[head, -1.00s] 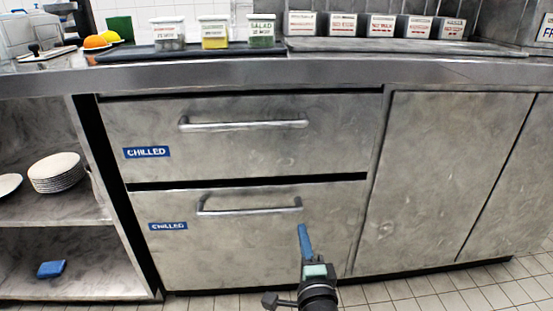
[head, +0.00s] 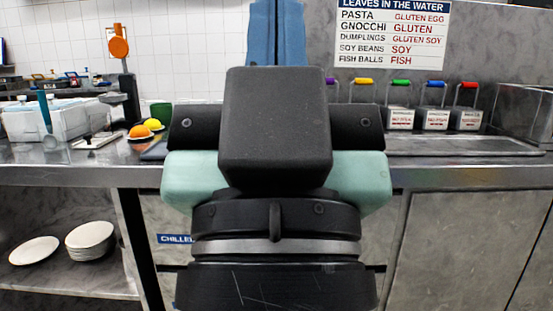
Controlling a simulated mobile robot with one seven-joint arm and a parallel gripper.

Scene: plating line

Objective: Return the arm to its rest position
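My gripper (head: 277,32) is raised upright, very close to the head camera, and fills the middle of the picture. Its two blue fingers point up and lie side by side with only a thin seam between them, so it looks shut. No held object shows. A black block and teal housing parts of my gripper hide much of the counter and drawers behind it.
Behind stands a steel counter (head: 70,176) with oranges and lemons (head: 145,128), a white bin (head: 75,118) and labelled containers (head: 437,120). Plates (head: 90,240) sit on the shelf below left. A cabinet door (head: 470,240) is at right. Drawers are mostly hidden.

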